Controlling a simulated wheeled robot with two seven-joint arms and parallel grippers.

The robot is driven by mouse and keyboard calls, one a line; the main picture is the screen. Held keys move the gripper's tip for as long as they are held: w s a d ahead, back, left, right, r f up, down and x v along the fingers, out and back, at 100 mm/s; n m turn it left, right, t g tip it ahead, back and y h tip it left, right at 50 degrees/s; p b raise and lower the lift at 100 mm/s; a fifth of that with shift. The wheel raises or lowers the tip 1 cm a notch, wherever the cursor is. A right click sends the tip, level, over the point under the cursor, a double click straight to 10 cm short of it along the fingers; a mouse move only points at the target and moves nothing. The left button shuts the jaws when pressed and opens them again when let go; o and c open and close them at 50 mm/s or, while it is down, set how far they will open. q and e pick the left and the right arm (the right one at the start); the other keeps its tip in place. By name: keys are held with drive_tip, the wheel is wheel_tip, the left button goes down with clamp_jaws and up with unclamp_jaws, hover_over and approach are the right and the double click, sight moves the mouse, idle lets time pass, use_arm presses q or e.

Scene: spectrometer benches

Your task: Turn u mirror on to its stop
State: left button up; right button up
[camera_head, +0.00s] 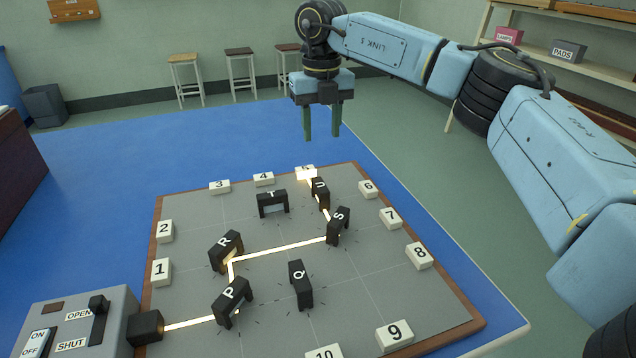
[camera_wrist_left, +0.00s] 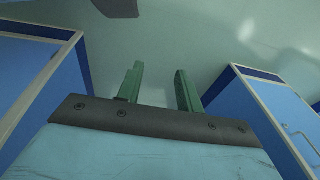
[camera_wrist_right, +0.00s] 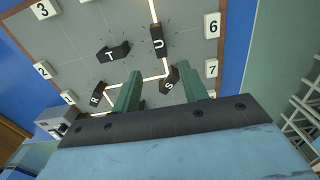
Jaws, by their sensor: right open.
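The U mirror (camera_head: 320,194) is a small black upright block near the far edge of the grey board, between the T and S mirrors and close to tile 5. It also shows in the right wrist view (camera_wrist_right: 158,42). A bright beam runs from the S mirror (camera_head: 339,226) to U and on to tile 5 (camera_head: 306,173), which looks lit. My right gripper (camera_head: 321,136) points down above and beyond the board's far edge, fingers apart and empty, clear of U. My left gripper (camera_wrist_left: 160,88) shows only in its wrist view, fingers apart and empty.
Other black mirrors stand on the board: T (camera_head: 272,203), R (camera_head: 226,249), P (camera_head: 233,301) and Q (camera_head: 300,285). White numbered tiles line the board's rim (camera_head: 440,270). A grey switch box (camera_head: 80,320) stands front left. The blue tabletop (camera_head: 110,145) is bare behind the board.

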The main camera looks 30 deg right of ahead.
sight(321, 184)
wheel_tip(321, 184, down, 12)
drive_tip(key=b, duration=0.2)
drive_tip(key=shift+b, duration=0.4)
drive_tip(key=shift+a+f, duration=0.1)
drive_tip(key=shift+f, duration=0.35)
use_arm(q)
drive_tip(key=w+d+r, duration=0.3)
drive_tip(key=w+r, duration=0.1)
drive_tip(key=r, duration=0.2)
drive_tip(key=shift+r+t, duration=0.3)
drive_tip(key=shift+r, duration=0.1)
drive_tip(key=shift+w, duration=0.1)
use_arm(e)
clamp_jaws()
